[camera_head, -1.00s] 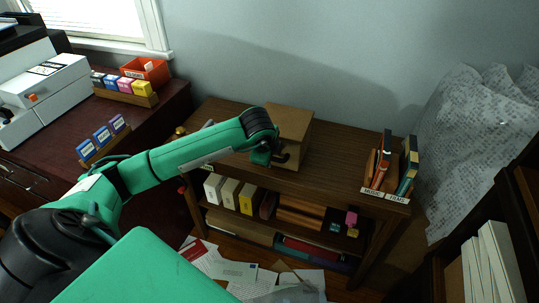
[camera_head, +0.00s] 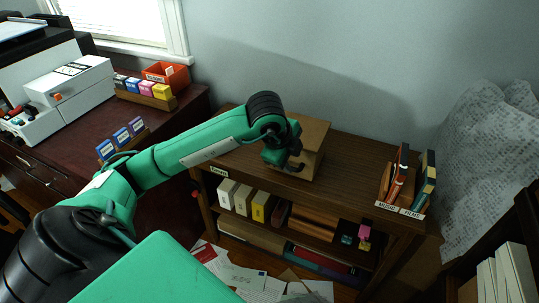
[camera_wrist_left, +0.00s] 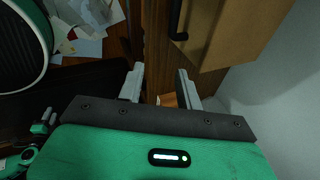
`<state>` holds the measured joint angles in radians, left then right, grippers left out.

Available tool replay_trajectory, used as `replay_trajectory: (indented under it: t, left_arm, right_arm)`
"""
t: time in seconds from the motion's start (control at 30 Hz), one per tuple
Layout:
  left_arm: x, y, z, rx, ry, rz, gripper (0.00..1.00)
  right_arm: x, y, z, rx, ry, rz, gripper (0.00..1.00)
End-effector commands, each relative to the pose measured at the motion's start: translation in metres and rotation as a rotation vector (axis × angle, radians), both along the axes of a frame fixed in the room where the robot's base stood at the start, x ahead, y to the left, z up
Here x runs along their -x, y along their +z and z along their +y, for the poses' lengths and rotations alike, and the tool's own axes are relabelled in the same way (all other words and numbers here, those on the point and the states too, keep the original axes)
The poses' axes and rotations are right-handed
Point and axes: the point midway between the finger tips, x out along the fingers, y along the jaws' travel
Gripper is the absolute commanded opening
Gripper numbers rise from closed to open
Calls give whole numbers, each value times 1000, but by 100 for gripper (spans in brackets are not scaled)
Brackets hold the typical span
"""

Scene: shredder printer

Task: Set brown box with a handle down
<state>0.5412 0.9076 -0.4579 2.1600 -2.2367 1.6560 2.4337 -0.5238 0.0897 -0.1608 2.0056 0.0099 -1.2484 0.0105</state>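The brown box (camera_head: 313,140) stands upright on the top of the wooden shelf unit, against the wall. Its dark handle (camera_wrist_left: 178,20) shows on its face in the left wrist view, where the box (camera_wrist_left: 225,30) fills the upper right. My left gripper (camera_head: 293,167) is in front of the box in the head view and hides part of it. In the left wrist view my left gripper (camera_wrist_left: 160,75) has its two fingers apart with nothing held between them. The handle is beyond the fingertips, apart from them. My right gripper is in neither view.
The shelf top (camera_head: 350,165) is clear between the box and the books (camera_head: 398,175) at its right end. A dark red desk (camera_head: 75,145) with a printer (camera_head: 70,90) stands left. Papers (camera_head: 245,280) lie on the floor.

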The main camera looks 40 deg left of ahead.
Motion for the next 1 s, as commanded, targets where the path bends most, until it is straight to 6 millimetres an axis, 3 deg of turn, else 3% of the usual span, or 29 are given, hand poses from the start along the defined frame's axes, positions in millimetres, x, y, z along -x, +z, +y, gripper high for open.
replay_trajectory:
  t: [0.03,0.13,0.2,0.3,0.4,0.47,0.63,0.77,0.87,1.0]
  left_arm:
    - [3,-12,-26,82,-94,8,36]
    - [12,-24,-84,297,-308,-24,36]
    - [20,-23,-124,468,-433,-77,36]
    - [29,-11,-167,711,-541,-192,36]
    - [31,8,-193,938,-560,-345,36]
    - [29,19,-200,1058,-528,-445,36]
    - [9,33,-185,1291,-266,-726,36]
    - [-10,11,-150,1330,64,-875,36]
    - [-17,-29,-117,1273,354,-916,36]
    - [-3,-115,-78,1092,746,-833,36]
  right_arm:
    - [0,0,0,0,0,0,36]
    - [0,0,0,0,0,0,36]
    - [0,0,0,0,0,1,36]
    - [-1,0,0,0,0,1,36]
    - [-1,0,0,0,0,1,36]
    - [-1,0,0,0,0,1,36]
    - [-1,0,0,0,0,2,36]
    - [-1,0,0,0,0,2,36]
    - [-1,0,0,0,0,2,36]
    - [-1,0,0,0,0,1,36]
